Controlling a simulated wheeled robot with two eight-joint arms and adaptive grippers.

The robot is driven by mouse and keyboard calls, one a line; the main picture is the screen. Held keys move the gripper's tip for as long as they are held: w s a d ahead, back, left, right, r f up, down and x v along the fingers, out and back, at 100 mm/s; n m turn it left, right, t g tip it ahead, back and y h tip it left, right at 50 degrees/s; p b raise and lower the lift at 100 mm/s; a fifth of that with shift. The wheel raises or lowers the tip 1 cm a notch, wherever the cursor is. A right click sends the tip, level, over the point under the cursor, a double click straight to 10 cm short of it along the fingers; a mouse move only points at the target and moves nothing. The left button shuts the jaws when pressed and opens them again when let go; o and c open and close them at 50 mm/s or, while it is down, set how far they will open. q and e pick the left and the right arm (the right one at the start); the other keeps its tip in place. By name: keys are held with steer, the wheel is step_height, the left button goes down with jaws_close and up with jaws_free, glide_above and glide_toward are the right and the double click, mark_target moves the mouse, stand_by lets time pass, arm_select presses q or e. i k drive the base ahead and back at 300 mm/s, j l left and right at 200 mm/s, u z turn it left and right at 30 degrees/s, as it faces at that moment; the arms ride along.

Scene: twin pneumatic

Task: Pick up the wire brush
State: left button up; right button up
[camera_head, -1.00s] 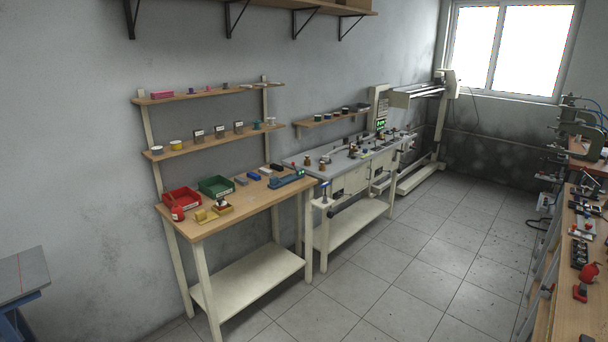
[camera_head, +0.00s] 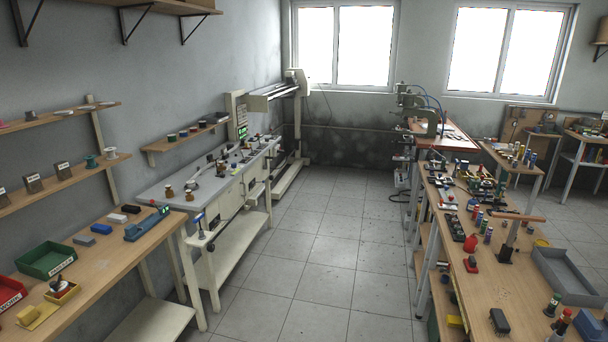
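I cannot make out a wire brush for certain; the small items on the benches are too small to tell apart. Many small tools and parts lie on the long wooden bench (camera_head: 520,315) at the right. A few blocks and bins lie on the wooden table (camera_head: 105,262) at the left. Several small items stand on the grey-topped workbench (camera_head: 160,190) behind it. Neither of my grippers is in view.
A tiled floor aisle (camera_head: 322,250) runs clear between the two rows of benches towards the windows. A green bin (camera_head: 47,262) sits on the left table. A grey tray (camera_head: 568,278) sits on the right bench. Wall shelves (camera_head: 62,185) hang at the left.

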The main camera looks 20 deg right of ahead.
mark_target(500, 327)
steer(key=i+l+z, duration=0.15)
steer(key=i+z, duration=1.1)
steer(key=i+j+z, duration=0.25)
steer(key=z, duration=0.15)
steer(key=i+z, duration=0.25)
steer(key=z, duration=0.2)
steer(key=i+z, duration=0.3)
steer(key=z, duration=0.15)
steer(key=i+j+z, duration=0.1)
steer(key=i+z, duration=0.3)
steer(key=i+j+z, duration=0.15)
steer(key=z, duration=0.3)
